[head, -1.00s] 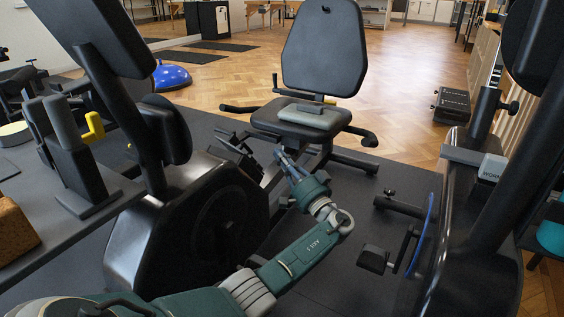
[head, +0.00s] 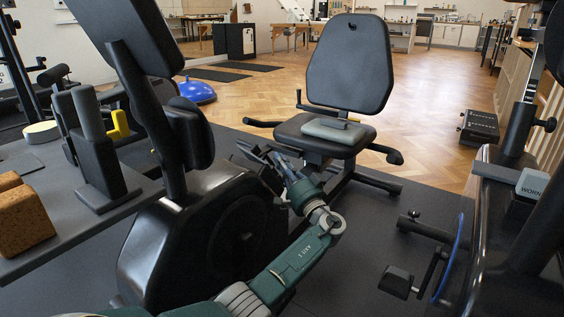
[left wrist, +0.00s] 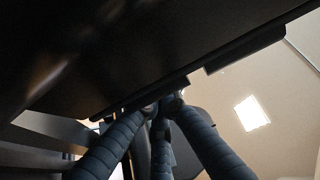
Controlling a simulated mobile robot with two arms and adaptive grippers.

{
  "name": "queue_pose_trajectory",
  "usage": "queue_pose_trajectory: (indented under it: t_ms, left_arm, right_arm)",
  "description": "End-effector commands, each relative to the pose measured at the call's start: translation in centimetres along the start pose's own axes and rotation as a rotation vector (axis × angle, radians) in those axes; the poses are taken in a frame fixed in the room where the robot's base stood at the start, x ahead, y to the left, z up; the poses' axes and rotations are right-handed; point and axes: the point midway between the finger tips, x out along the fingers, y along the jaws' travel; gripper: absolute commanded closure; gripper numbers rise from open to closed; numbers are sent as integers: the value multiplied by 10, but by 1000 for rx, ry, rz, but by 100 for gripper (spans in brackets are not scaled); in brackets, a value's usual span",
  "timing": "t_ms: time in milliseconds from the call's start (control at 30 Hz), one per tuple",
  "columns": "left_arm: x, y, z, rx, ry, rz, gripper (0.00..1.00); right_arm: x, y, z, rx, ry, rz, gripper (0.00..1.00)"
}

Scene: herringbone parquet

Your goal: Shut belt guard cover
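The black exercise machine (head: 205,235) with a rounded belt housing stands left of centre in the head view. A broad dark panel (left wrist: 130,45) with a straight lower edge fills the top of the left wrist view; I cannot tell for certain whether it is the belt guard cover. My left gripper (head: 282,168) is beside the housing's far right side. Its fingers (left wrist: 162,106) come together at the panel's lower edge, with nothing visible held between them. I cannot tell whether they touch the panel. My right gripper is out of view.
A padded seat (head: 349,65) stands just beyond my left gripper. A pedal (head: 396,281) and a blue-rimmed disc (head: 450,262) are at right. A grey shelf (head: 75,232) carries brown blocks (head: 24,222) at left. Open parquet (head: 430,105) lies behind.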

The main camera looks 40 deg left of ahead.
Motion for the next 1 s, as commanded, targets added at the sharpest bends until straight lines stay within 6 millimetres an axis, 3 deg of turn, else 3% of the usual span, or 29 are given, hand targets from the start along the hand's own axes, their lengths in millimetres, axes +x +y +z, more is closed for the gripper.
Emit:
queue_pose_trajectory:
  t_ms: [367,700,867,1000]
  left_arm:
    - [4,3,14,-5,-193,-1,100]
    - [3,0,14,-1,-212,-1,100]
    - [-15,1,10,-1,-211,1,100]
    - [-44,2,4,-2,-210,4,100]
  right_arm:
    - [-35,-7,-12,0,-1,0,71]
    - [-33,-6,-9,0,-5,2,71]
    - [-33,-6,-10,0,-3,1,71]
    - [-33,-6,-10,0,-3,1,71]
